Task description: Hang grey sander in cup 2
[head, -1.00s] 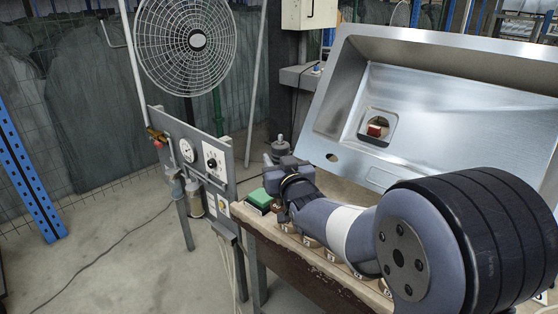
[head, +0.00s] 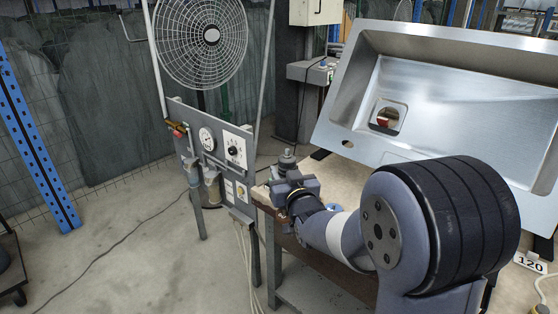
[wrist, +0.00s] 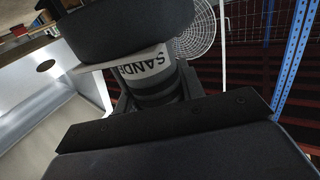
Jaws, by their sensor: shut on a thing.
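In the head view my gripper (head: 292,184) is shut on the grey sander (head: 287,160), whose top stands up above the jaws over the left end of the bench. In the wrist view the sander (wrist: 146,66) shows close up, with a white label reading "SANDE" and a wide dark part above it. The jaws around it are largely hidden in the head view.
A large steel sink (head: 455,105) stands tilted on the bench (head: 340,178), right of my gripper. A gauge panel (head: 222,150) and a fan (head: 200,45) stand to the left. Open concrete floor (head: 120,240) lies at lower left.

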